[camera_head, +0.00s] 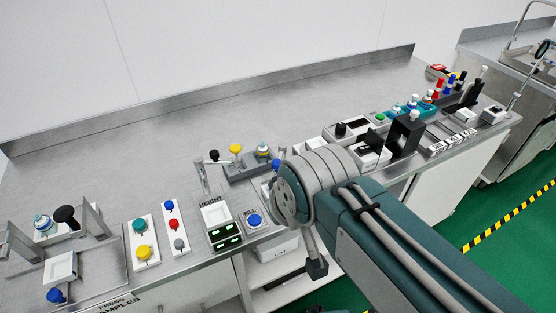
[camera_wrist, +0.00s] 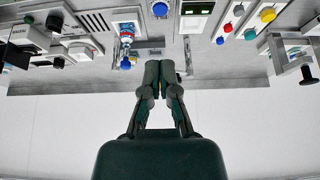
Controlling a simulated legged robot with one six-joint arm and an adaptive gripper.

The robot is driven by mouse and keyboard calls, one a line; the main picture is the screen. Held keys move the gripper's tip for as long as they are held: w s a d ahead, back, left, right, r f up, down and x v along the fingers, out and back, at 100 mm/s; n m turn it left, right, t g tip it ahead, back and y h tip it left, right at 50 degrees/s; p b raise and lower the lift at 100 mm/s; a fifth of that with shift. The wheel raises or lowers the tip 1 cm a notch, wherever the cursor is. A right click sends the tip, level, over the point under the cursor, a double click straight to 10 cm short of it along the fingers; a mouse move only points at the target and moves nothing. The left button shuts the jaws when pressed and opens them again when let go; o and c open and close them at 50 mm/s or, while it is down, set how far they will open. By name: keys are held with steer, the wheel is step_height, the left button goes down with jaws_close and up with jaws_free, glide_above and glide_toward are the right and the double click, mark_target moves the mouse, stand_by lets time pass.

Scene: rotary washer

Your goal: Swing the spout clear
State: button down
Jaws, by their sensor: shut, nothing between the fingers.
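My gripper (camera_wrist: 163,88) shows in the wrist view with its fingers together and nothing between them. In that view the bench front appears inverted above the fingertips, and the tips look apart from the fittings. In the head view my arm hides the gripper's fingers. I cannot tell for sure which part is the spout.
A HEIGHT display box (camera_head: 216,222) and a blue button (camera_head: 255,220) sit at the bench's front edge. Button panels (camera_head: 143,243) stand to the left; several control boxes and a black frame (camera_head: 405,135) stand to the right. The bench's back area (camera_head: 150,150) is clear.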

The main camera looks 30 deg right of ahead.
steer(key=c, duration=0.6)
jaws_free()
steer(key=shift+w+r, duration=0.15)
steer(key=shift+w, duration=0.05)
steer(key=shift+o, duration=0.9)
steer(key=w+d+r+m+g, duration=0.2)
steer(key=w+d+r+m, duration=0.1)
steer(key=w, duration=0.6)
steer(key=shift+d+m+g, duration=0.15)
steer(key=shift+m+g, duration=0.15)
steer(key=shift+m, duration=0.3)
steer(key=m+g, duration=0.3)
steer(key=m, duration=0.2)
glide_above(276, 161)
step_height(276, 161, down, 2)
step_height(276, 161, down, 11)
steer(key=shift+r, duration=0.1)
jaws_close()
